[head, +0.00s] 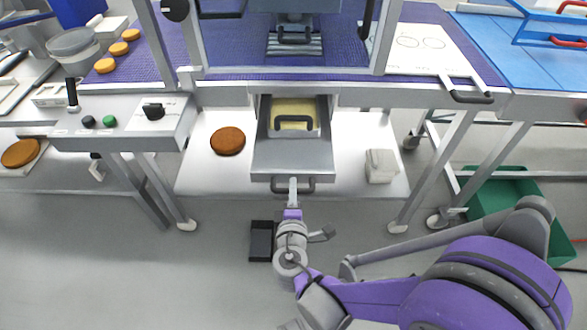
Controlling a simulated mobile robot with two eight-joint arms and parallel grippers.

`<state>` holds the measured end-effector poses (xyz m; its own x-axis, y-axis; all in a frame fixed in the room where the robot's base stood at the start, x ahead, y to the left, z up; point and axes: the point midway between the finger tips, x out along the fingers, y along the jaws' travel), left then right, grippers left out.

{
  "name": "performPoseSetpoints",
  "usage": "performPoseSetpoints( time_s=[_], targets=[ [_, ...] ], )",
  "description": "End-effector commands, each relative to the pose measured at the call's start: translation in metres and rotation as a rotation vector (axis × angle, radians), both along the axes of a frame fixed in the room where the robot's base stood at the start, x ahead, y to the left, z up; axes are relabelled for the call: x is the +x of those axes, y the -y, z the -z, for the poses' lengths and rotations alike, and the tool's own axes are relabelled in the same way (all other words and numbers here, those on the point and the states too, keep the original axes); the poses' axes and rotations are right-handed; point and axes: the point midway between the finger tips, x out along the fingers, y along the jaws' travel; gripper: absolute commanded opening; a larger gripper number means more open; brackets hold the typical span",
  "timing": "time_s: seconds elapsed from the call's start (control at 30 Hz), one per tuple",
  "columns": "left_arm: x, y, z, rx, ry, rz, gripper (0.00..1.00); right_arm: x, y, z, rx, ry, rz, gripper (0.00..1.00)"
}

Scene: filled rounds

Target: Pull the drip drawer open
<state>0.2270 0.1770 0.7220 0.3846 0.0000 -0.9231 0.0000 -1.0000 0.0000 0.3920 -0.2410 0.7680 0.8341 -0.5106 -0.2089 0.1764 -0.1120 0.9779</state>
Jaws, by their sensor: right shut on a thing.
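The drip drawer (290,158) is a grey metal drawer under the purple conveyor belt. It stands pulled out toward me, its inside showing from above. Its dark bar handle (309,185) is at the front. My right gripper (293,186) is shut on the handle, with the purple and grey wrist reaching up from below. A pale yellow block or tray with a dark handle (294,107) shows at the back of the drawer opening; I cannot tell whether it is in the drawer. My left gripper is out of view.
A white lower shelf (203,177) carries a brown round (228,141) left of the drawer and a folded pale cloth (380,165) right of it. A control box (125,121) is at left. A green crate (503,195) is on the right. A dark pedal-like object (261,241) lies on the floor.

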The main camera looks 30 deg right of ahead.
Motion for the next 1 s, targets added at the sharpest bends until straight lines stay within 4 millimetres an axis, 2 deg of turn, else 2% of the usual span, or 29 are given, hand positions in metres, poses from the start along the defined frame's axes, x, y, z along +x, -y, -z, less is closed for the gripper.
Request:
performPoseSetpoints(
  time_s=[0.1,0.3,0.8,0.83,0.97,1.0],
  targets=[
    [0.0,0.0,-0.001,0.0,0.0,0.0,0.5,-0.017,-0.011,0.0,0.0,0.0,-0.004,0.0],
    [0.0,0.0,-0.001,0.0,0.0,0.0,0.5,-0.032,-0.021,0.0,0.0,0.0,-0.002,0.0],
    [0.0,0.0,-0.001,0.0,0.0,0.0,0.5,-0.037,-0.023,0.0,-0.001,0.0,0.0,0.0],
    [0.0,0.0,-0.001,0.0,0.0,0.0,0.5,-0.037,-0.023,0.0,-0.001,0.0,0.0,0.23],
    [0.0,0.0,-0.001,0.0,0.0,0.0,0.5,-0.037,-0.023,0.0,-0.001,0.0,0.0,0.47],
    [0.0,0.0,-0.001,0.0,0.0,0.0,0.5,-0.037,-0.023,0.0,-0.001,0.0,0.0,0.49]
  ],
)
